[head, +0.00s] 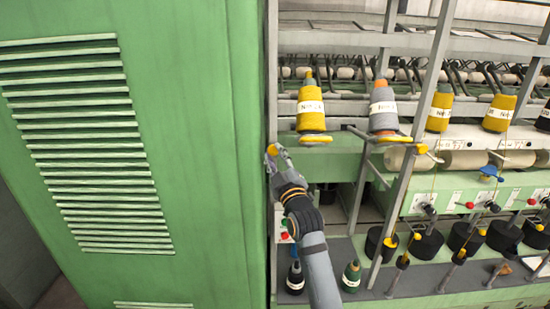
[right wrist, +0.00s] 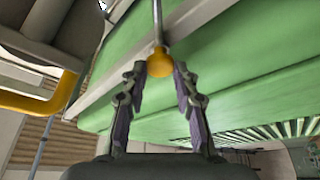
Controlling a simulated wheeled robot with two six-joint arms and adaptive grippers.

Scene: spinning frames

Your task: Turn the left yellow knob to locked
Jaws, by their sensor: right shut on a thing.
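The left yellow knob (head: 272,150) is beside the edge of the green cabinet, left of the hanging bobbins. My right gripper (head: 276,153) reaches up to it and is shut on it. In the right wrist view the round knob (right wrist: 159,62) sits between the two fingertips, with a thin metal rod running up from it. The fingers partly cover its sides. I cannot read its turned position or any lock mark. Another yellow knob (head: 421,149) shows further right on the frame. My left gripper is not in view.
The large green cabinet (head: 200,130) stands close on the left of my right arm. Yellow bobbins (head: 310,103) and a grey bobbin (head: 382,108) hang to the right. A slanted metal post (head: 405,180) crosses right of my arm. Several dark pots stand below.

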